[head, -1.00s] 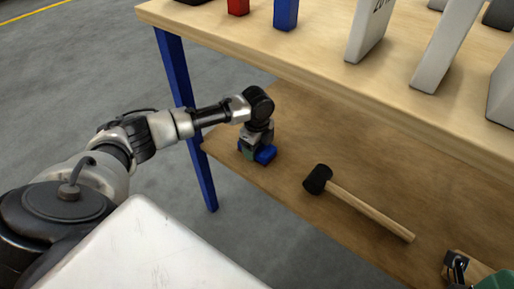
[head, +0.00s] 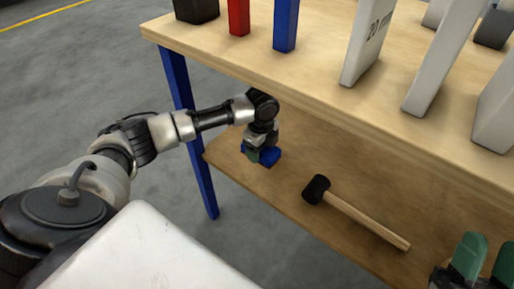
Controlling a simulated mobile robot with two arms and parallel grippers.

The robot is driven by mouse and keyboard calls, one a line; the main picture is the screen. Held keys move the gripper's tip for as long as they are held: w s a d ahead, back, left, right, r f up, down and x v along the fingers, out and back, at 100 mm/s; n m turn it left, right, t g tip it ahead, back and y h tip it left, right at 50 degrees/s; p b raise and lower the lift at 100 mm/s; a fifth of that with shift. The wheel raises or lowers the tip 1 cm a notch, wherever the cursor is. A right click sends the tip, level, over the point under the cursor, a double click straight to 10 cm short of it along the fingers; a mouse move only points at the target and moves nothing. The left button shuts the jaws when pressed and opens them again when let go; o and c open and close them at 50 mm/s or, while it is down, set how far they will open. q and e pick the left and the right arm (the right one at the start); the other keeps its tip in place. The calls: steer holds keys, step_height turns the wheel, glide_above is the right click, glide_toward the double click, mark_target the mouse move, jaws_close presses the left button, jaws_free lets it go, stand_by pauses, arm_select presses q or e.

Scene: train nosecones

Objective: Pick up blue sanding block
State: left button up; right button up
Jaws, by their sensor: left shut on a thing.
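The blue sanding block (head: 271,158) is at the left end of the lower wooden shelf, partly hidden by my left gripper (head: 254,154). The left gripper points down with its green-tipped fingers shut on the block. Blue shows on both sides of the fingers. I cannot tell whether the block touches the shelf or is just above it. My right gripper (head: 485,262) is at the bottom right corner, with its two green fingertips apart and nothing seen between them.
A mallet (head: 358,214) with a black head lies on the lower shelf (head: 300,240). A blue table leg (head: 188,135) is left of the gripper.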

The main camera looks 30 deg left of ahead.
mark_target(273, 155)
arm_select(q)
steer(key=d+r, duration=0.1)
steer(key=d+r+p, duration=0.1)
steer(key=d, duration=0.1)
steer(key=s+d+r, duration=0.1)
steer(key=shift+d+p, duration=0.3)
steer(key=shift+p, duration=0.1)
steer(key=s+d+r+p, duration=0.1)
steer(key=d+r+p, duration=0.1)
steer(key=d, duration=0.3)
steer(key=shift+d+r, duration=0.25)
steer(key=shift+r, duration=0.3)
arm_select(e)
steer(key=w+d+f+g+h, duration=0.1)
steer(key=w+f+g+h, duration=0.2)
steer(key=f+g, duration=0.8)
steer(key=shift+d+f+h, duration=0.2)
steer(key=shift+f+h, duration=0.1)
steer(key=shift+h, duration=0.3)
arm_select(q)
steer(key=o, duration=0.5)
steer(key=c, duration=0.3)
